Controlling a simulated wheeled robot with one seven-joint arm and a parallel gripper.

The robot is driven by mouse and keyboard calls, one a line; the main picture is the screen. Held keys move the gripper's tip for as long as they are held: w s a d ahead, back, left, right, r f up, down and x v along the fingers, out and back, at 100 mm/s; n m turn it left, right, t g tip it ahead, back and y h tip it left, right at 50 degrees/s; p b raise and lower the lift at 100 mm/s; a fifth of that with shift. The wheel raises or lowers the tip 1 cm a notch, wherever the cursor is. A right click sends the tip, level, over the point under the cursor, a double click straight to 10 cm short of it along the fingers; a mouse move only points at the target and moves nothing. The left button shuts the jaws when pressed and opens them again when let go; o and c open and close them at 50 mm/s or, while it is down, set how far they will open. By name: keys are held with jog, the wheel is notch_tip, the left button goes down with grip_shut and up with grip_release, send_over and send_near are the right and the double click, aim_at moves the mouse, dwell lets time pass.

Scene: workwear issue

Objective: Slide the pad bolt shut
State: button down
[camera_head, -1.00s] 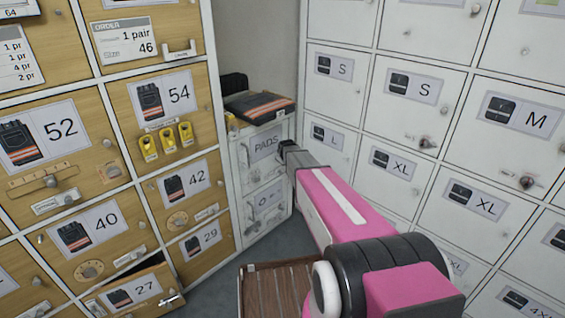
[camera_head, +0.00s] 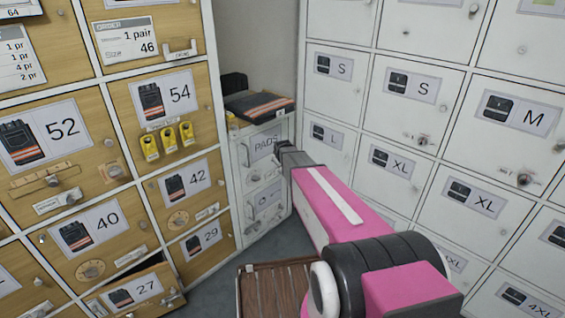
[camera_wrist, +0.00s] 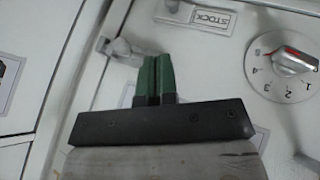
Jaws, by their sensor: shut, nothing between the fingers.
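The PADS door (camera_head: 262,146) is a white locker door at the back, in the corner between the wooden and white lockers. My gripper (camera_head: 279,148) is at its right edge, with its tip toward the door. In the wrist view, the green fingers (camera_wrist: 154,60) of my gripper are together and empty. A grey metal fitting (camera_wrist: 118,50), which looks like the bolt, sits on the door edge just left of the fingertips. I cannot tell whether the fingers touch it. In the head view my gripper hides that spot.
In the wrist view, a numbered dial (camera_wrist: 290,62) and a STOCK label (camera_wrist: 210,17) are beyond the fingers. Folded dark workwear (camera_head: 260,106) lies on top of the PADS locker. White lockers (camera_head: 410,110) stand close on the right. The 27 drawer (camera_head: 140,290) stands ajar.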

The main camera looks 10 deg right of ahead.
jog(key=v, duration=0.6)
jog(key=shift+s+r, duration=0.15)
jog(key=shift+r, duration=0.1)
jog(key=s+f+m+g, duration=0.1)
jog(key=s+m+g, duration=0.2)
jog(key=s, duration=1.2)
jog(key=s+f+m+g, duration=0.2)
jog(key=s+m+g, duration=0.2)
jog(key=s, duration=1.1)
jog(key=shift+s+m+g+y, duration=0.15)
jog(key=shift+m+g+y, duration=0.15)
jog(key=shift+g+y, duration=0.1)
